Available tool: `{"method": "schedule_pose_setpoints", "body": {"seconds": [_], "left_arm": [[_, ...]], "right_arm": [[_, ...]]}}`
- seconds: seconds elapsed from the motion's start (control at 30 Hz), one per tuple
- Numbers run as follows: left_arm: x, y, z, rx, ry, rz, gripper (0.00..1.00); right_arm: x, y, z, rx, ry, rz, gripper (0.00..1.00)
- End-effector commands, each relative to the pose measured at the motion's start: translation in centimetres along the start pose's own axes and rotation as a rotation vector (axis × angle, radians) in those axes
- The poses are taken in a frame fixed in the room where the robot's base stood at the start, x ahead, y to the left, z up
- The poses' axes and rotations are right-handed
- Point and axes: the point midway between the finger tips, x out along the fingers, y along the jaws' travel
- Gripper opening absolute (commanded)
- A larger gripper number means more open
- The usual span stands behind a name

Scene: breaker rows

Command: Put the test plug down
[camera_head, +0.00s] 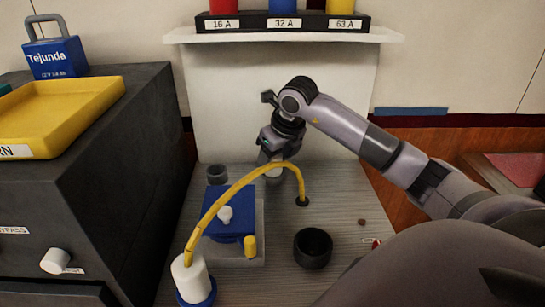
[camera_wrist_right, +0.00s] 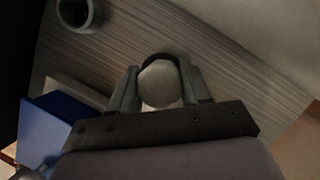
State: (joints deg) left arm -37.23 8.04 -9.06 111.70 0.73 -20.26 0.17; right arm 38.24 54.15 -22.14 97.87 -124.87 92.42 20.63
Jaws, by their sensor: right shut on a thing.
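A white plug body with a blue collar (camera_head: 194,278) stands upright at the lower left of the head view. A yellow cable (camera_head: 240,185) arches from its top to a dark hole in the worktop; this looks like the test plug, and no gripper is on it. My right gripper (camera_head: 275,166) is over the back of the worktop, behind the cable's arch. It is shut on a pale round thing (camera_wrist_right: 160,83), seen end-on between the fingers in the right wrist view; I cannot tell what it is. My left gripper is not in view.
A yellow tray (camera_head: 60,112) lies on the dark cabinet. A labelled shelf (camera_head: 280,37) overhangs the back.

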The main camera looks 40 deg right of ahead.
Motion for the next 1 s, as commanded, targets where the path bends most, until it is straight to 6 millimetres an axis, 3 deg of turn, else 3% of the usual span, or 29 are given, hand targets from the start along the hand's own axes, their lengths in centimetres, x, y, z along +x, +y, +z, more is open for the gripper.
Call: {"method": "schedule_pose_setpoints", "body": {"seconds": [0.27,0.3,0.33,0.37,0.77,1.0], "left_arm": [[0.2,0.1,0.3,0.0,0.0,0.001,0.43],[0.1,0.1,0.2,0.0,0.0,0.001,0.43],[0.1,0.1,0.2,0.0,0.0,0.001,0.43],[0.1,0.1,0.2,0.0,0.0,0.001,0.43],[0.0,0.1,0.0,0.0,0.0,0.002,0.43],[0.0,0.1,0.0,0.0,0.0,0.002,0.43]], "right_arm": [[0.4,0.0,-0.1,0.0,-0.001,0.0,0.12],[0.2,0.0,-0.1,0.0,0.0,0.0,0.6],[0.2,0.0,-0.1,0.0,0.0,0.0,0.7],[0.2,0.0,-0.1,0.0,0.0,0.0,0.72],[-0.6,0.0,0.1,0.0,-0.003,-0.001,0.72],[-5.3,-0.1,0.1,-0.001,-0.006,-0.003,0.72]]}}
